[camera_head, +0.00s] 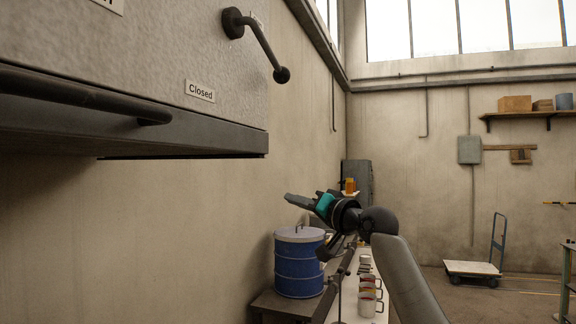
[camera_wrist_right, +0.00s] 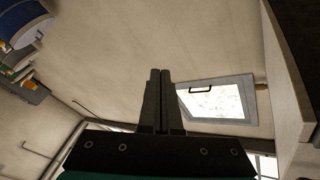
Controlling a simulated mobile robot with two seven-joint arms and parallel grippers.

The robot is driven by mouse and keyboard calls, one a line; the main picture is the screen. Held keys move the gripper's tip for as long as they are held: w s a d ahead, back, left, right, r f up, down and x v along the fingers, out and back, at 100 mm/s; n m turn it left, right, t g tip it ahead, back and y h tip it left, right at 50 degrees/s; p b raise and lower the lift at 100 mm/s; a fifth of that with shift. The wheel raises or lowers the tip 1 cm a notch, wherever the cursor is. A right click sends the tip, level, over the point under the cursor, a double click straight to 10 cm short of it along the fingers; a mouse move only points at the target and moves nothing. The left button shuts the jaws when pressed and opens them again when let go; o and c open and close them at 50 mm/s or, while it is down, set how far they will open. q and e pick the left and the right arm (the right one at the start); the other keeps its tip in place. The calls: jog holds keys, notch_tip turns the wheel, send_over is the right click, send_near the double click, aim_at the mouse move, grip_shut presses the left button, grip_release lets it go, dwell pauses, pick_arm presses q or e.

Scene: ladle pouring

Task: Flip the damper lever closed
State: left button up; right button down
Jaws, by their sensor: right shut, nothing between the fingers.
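The damper lever (camera_head: 257,45) is a dark rod with a round pivot and a ball knob, on the grey furnace-like housing (camera_head: 165,45) in the head view. It slants down and right from its pivot. A "Closed" label (camera_head: 200,91) sits below and left of the pivot. My right gripper (camera_head: 294,200) is well below the lever, apart from it, pointing left. Its fingers (camera_wrist_right: 160,73) are together and empty in the wrist view. The lever is not recognisable in the wrist view. My left gripper is not in view.
A dark bar handle (camera_head: 80,95) runs along the housing's lower front. A blue drum (camera_head: 299,265) stands below my right gripper, with several mugs (camera_head: 369,290) on a bench beside it. A cart (camera_head: 475,268) stands far right. Open air lies between gripper and housing.

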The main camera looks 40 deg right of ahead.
jog(key=s+a+r+n+t+y, duration=0.1)
jog(key=s+a+r+n+y, duration=0.2)
jog(key=s+r, duration=0.7)
jog(key=s+a+r+n+t+y+p, duration=0.1)
jog(key=s+a+r+n+t+y, duration=0.1)
jog(key=s+a+r, duration=0.5)
jog(key=s+r+n+y, duration=0.1)
jog(key=s+r, duration=0.3)
jog(key=r, duration=0.4)
jog(key=shift+s+y, duration=0.3)
jog(key=shift+y, duration=0.3)
jog(key=shift+w+p, duration=0.1)
jog(key=shift+p, duration=0.25)
jog(key=r+p+x, duration=0.1)
jog(key=p+x, duration=0.5)
jog(key=x, duration=0.4)
jog(key=shift+a+f+b, duration=0.2)
jog(key=shift+a+f, duration=0.05)
jog(key=shift+f, duration=0.5)
jog(key=shift+a+f+b, duration=0.25)
jog(key=shift+a+f, duration=0.05)
jog(key=shift+f, duration=0.5)
jog(key=shift+a+f+b, duration=0.2)
jog(key=shift+a+f, duration=0.05)
jog(key=shift+f, duration=0.5)
